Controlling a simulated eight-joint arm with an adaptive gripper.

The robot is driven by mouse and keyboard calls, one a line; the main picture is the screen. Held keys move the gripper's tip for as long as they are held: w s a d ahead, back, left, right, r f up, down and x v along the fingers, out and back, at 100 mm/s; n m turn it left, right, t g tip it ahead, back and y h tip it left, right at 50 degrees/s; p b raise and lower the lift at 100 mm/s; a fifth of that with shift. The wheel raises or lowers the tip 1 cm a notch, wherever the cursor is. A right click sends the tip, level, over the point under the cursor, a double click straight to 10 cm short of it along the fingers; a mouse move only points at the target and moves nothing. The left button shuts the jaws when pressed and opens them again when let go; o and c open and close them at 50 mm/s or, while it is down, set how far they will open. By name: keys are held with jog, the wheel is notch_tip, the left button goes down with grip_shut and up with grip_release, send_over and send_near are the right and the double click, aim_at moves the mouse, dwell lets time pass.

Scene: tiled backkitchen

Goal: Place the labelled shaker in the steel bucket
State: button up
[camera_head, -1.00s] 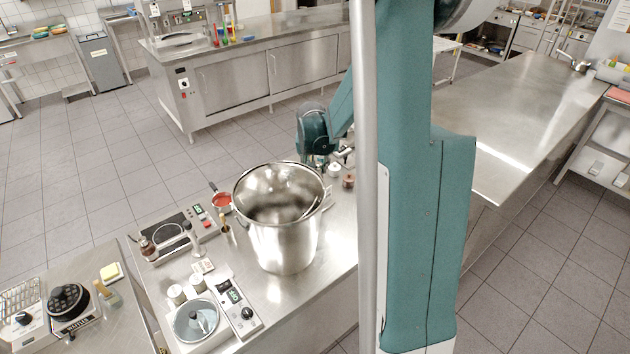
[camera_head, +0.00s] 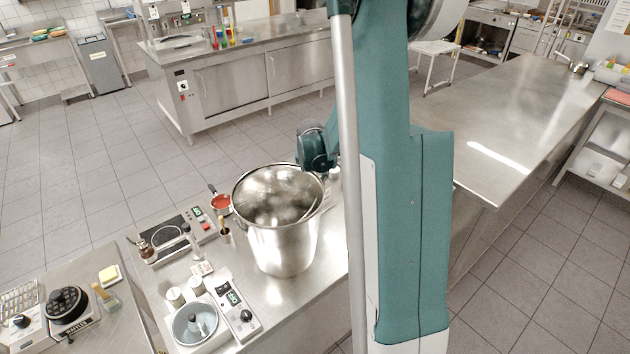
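The steel bucket (camera_head: 283,245) is a large, shiny, open pot standing upright on the steel counter. A long thin item leans inside it against the right rim; the rest of its inside is unclear. Two small pale lidded containers (camera_head: 184,289) stand left of the bucket; no label is readable, so I cannot tell whether either is the labelled shaker. A teal joint of my arm shows just behind the bucket's right rim. My gripper is hidden behind my arm and the pole, and so is most of the counter there.
A hot plate (camera_head: 168,236) with a small red-filled pan (camera_head: 221,203) beside it stands left of the bucket. A scale (camera_head: 238,307) with a display is at the front. A waffle maker (camera_head: 68,308) stands at the left. The long right counter (camera_head: 510,130) is mostly clear.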

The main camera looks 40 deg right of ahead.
jog(key=shift+f, duration=0.25)
jog(key=shift+f, duration=0.15)
jog(key=o, duration=0.9)
jog(key=shift+o, duration=0.2)
jog(key=shift+r, duration=0.2)
jog(key=shift+v, duration=1.95)
jog(key=shift+o, duration=0.3)
